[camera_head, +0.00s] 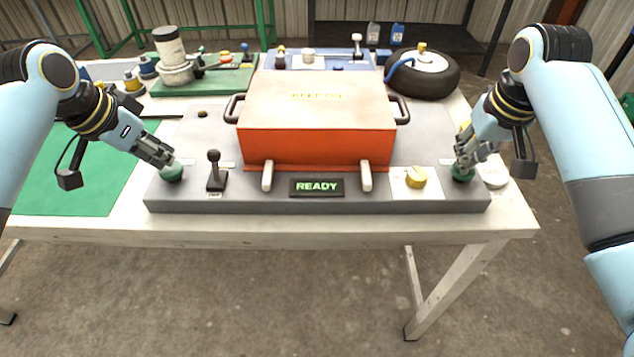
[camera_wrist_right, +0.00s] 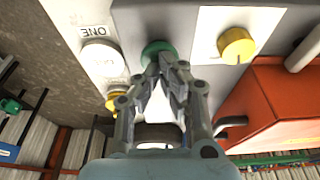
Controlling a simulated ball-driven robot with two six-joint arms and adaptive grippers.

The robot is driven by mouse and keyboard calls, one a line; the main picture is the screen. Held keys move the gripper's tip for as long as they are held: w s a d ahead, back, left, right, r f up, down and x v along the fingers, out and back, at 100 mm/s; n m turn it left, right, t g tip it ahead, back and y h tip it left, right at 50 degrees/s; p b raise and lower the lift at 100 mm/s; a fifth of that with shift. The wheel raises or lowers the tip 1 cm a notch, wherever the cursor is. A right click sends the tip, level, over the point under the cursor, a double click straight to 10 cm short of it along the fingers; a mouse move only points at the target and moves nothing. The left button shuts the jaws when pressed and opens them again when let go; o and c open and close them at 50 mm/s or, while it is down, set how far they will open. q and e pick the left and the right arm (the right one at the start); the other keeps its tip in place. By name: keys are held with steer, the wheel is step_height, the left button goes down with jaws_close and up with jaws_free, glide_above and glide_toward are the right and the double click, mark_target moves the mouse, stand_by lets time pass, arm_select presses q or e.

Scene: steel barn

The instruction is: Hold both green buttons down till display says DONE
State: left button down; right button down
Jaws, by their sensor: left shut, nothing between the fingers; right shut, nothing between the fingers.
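The left green button (camera_head: 172,173) is at the left end of a grey console (camera_head: 330,203). My left gripper (camera_head: 167,160) is shut, its fingertips at the top of that button; I cannot tell whether they press it. The right green button (camera_head: 461,174) is at the console's right end, and it shows in the right wrist view (camera_wrist_right: 155,50). My right gripper (camera_head: 463,160) is shut with its tips at this button, partly covering it; contact is unclear. The display (camera_head: 316,187) on the console's front reads READY in green letters.
An orange box (camera_head: 316,115) with side handles sits mid-console between my arms. A black lever (camera_head: 215,172) stands beside the left button, and a yellow knob (camera_head: 416,177) left of the right button. A white round piece (camera_head: 493,175) lies right of it.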

steer(key=shift+r, duration=0.3)
arm_select(q)
steer(key=shift+f, duration=0.15)
arm_select(e)
steer(key=shift+f, duration=0.15)
arm_select(q)
steer(key=shift+f, duration=0.5)
arm_select(e)
steer(key=shift+f, duration=0.5)
stand_by(0.3)
